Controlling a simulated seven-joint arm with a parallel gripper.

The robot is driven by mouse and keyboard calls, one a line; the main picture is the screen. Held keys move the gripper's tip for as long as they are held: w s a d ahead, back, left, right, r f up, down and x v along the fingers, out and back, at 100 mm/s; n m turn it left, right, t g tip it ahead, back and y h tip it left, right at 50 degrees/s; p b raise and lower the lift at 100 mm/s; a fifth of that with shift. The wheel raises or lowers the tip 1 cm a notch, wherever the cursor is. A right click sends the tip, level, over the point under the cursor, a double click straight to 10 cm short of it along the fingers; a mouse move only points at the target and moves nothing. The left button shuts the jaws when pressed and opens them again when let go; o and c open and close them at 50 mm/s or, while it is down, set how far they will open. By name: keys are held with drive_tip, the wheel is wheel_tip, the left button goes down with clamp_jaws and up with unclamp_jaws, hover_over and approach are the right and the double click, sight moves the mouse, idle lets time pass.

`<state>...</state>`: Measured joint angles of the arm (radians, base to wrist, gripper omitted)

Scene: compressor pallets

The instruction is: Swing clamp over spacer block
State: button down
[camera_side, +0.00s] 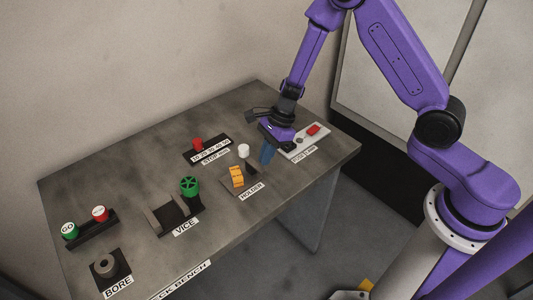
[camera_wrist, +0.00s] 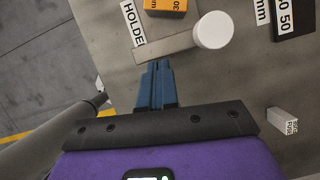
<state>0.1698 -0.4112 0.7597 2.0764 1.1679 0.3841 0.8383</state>
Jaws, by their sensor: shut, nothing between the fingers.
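The orange spacer block (camera_side: 237,177) sits in the holder with the HOLDER label in front. In the wrist view the block (camera_wrist: 165,5) is marked 30 and is cut off by the top edge. The clamp shows as a pale flat bar (camera_wrist: 163,48) with a round white knob (camera_wrist: 213,30) at its right end. The bar lies beside the block, not across it. The knob also shows in the side view (camera_side: 243,151), behind the block. My gripper (camera_wrist: 157,72) is shut and empty, its blue fingertips close to the bar; I cannot tell whether they touch. It also shows in the side view (camera_side: 266,158).
A stop scale with a red knob (camera_side: 197,144) stands behind. A white plate with a red block (camera_side: 313,130) lies right of my gripper.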

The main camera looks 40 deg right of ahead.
sight(258, 170)
drive_tip(key=shift+s+a+m+t, duration=0.15)
drive_tip(key=shift+m+t, duration=0.15)
drive_tip(key=shift+m, duration=0.5)
drive_tip(key=shift+s+a, duration=0.1)
drive_tip(key=shift+a, duration=0.05)
drive_tip(key=shift+s+a, duration=0.35)
drive_tip(key=shift+a, duration=0.25)
drive_tip(key=shift+s+a, duration=0.1)
drive_tip(key=shift+a, duration=0.6)
drive_tip(key=shift+w+a, duration=0.25)
drive_tip(key=shift+a, duration=0.75)
drive_tip(key=shift+w+a+m+t, duration=0.15)
drive_tip(key=shift+a+m+t, duration=0.2)
drive_tip(key=shift+m, duration=0.35)
drive_tip(key=shift+w+a, duration=0.1)
drive_tip(key=shift+w, duration=0.05)
drive_tip(key=shift+w+a, duration=0.1)
